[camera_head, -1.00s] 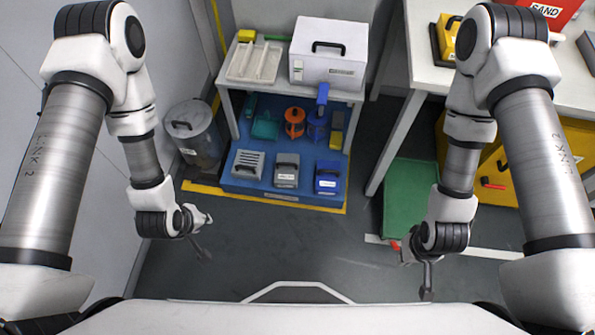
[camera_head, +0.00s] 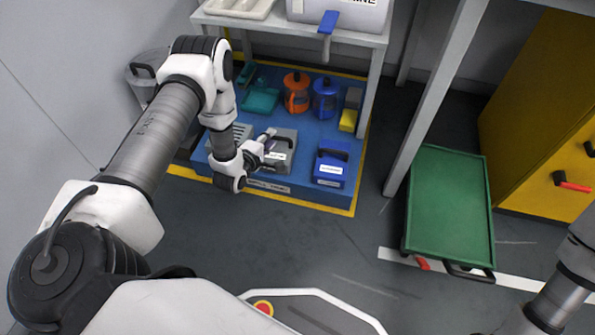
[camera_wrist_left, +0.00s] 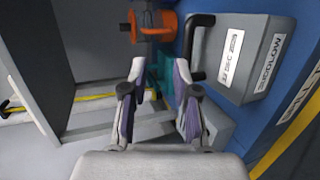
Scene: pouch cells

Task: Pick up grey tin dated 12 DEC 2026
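A grey tin (camera_head: 285,158) with a dark handle and a white label stands on the blue platform. It also shows in the left wrist view (camera_wrist_left: 238,65), at the upper right, where its date label is turned and too small to read surely. Its black handle (camera_wrist_left: 196,45) lies just beyond the right-hand fingertip. My left gripper (camera_head: 264,143) is beside the tin's upper left side in the head view. In the left wrist view its fingers (camera_wrist_left: 160,85) are apart with nothing held between them. My right gripper is out of view.
A grey slatted tin (camera_head: 241,134) stands left and a blue tin (camera_head: 331,166) right. Orange (camera_head: 296,92) and blue (camera_head: 325,97) canisters stand behind, under a white table (camera_head: 372,38). A green cart (camera_head: 450,205) is at right. The floor in front is clear.

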